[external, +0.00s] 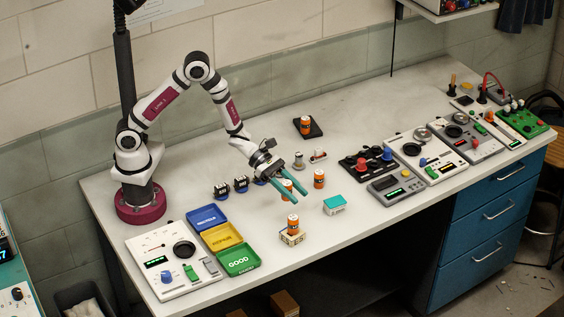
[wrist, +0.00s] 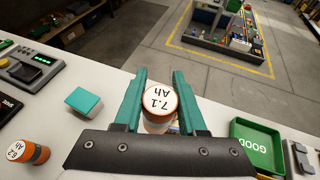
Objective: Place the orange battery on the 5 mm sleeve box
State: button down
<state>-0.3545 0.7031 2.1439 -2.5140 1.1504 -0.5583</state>
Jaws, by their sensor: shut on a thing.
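My gripper (external: 300,197) has teal fingers and is shut on an orange battery (external: 286,186) above the bench. In the wrist view this battery (wrist: 158,103) stands between my fingers (wrist: 160,74), its white top marked 7.1 Ah. Another orange battery (external: 292,220) stands on a small tan box (external: 292,238) in front of my gripper. A third orange battery (external: 319,178), right of my gripper, shows in the wrist view marked 6.2 Ah (wrist: 28,152). A teal-topped box (external: 335,204) lies to the right. I cannot read which box is the 5 mm sleeve box.
Blue (external: 207,217), yellow (external: 222,236) and green (external: 238,260) trays lie left of my gripper. An orange battery (external: 305,122) stands on a dark pad behind. Meters and consoles (external: 427,155) fill the right side. Bare bench lies around the teal-topped box.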

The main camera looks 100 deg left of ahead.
jog(key=w+a+r+n+t+y, duration=0.1)
jog(key=w+r+n+y, duration=0.2)
jog(key=w, duration=0.6)
send_over(343, 212)
notch_tip(343, 212, down, 10)
jog(key=shift+d+f, duration=0.1)
jog(key=shift+f, duration=0.1)
jog(key=shift+f, duration=0.1)
jog(key=shift+c, duration=2.4)
grip_release()
